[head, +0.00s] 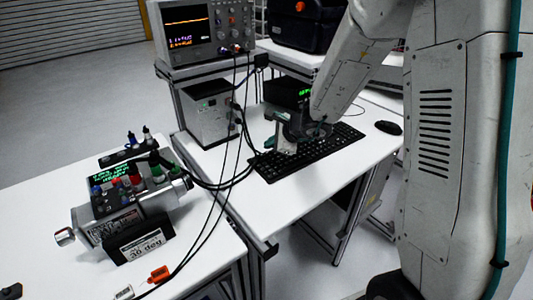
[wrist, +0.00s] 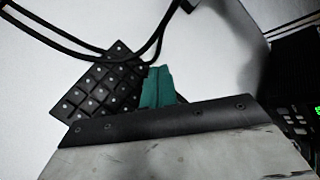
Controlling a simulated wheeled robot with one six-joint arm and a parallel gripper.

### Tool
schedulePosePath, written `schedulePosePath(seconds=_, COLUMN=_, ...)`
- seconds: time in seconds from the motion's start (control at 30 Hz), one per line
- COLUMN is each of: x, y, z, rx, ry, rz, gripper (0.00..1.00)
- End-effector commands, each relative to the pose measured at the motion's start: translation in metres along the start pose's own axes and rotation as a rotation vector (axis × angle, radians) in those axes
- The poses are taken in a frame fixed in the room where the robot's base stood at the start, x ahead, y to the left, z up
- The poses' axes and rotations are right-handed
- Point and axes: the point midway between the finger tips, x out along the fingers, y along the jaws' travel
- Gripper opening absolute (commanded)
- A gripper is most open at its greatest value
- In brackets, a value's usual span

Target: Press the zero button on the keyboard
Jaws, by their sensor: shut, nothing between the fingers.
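The black keyboard (head: 322,149) lies on the white table in the head view. My gripper (head: 286,149) is over the left part of the keyboard, and its arm reaches in from the upper right. In the wrist view a block of the keyboard's keys (wrist: 95,82) shows to the left of my gripper (wrist: 156,84). The green fingertips are shut together with nothing between them, at the right edge of these keys. I cannot tell whether they touch a key. The key labels are too small to read, so I cannot make out the zero button.
Black cables (head: 216,186) hang between the tables, and some (wrist: 85,42) lie close to the keys. A servo device with knobs (head: 117,192) stands on the left table. An oscilloscope (head: 202,32) and a metal box (head: 209,115) stand behind. A mouse (head: 388,127) lies right of the keyboard.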

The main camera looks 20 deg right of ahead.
Motion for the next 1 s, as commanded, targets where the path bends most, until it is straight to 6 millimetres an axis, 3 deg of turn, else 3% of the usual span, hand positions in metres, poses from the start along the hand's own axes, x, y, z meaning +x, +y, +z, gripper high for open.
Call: schedulePosePath(seconds=1.0, x=0.0081, y=0.0049, z=-0.0053, rx=0.000, ry=0.000, rz=0.000, gripper=0.00)
